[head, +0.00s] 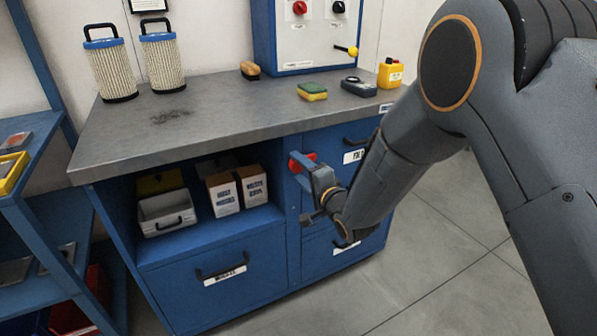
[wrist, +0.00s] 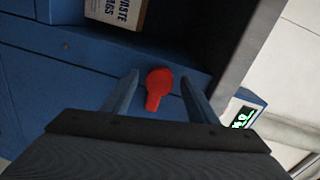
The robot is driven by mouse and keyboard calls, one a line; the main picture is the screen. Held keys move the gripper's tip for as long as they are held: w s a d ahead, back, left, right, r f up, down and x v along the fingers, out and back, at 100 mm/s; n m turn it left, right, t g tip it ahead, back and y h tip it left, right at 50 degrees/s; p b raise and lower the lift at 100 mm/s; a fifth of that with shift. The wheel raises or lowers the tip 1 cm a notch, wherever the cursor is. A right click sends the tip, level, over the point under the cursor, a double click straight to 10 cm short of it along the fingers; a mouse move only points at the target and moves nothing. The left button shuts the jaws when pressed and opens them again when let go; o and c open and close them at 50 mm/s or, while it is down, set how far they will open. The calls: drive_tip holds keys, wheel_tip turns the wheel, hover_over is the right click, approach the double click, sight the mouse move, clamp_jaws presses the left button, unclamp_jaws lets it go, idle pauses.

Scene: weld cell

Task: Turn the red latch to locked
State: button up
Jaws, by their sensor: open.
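The red latch (head: 301,161) is on the blue front of the workbench, on the post to the right of the open shelf. In the head view it is partly hidden by my gripper (head: 304,174). In the wrist view the whole red latch (wrist: 158,88) shows, with a round head and a short handle toward the camera. My gripper (wrist: 156,98) is open, with one finger on each side of the latch. Whether the fingers touch it I cannot tell.
The workbench (head: 110,140) has an open shelf with boxes (head: 236,190) and a grey bin (head: 166,212). Drawers with dark handles (head: 221,272) lie below. A blue rack (head: 30,215) stands at the left. The floor (head: 450,260) at the right is clear.

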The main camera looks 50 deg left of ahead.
drive_tip(key=v, duration=0.7)
drive_tip(key=shift+d, duration=0.15)
idle(0.3)
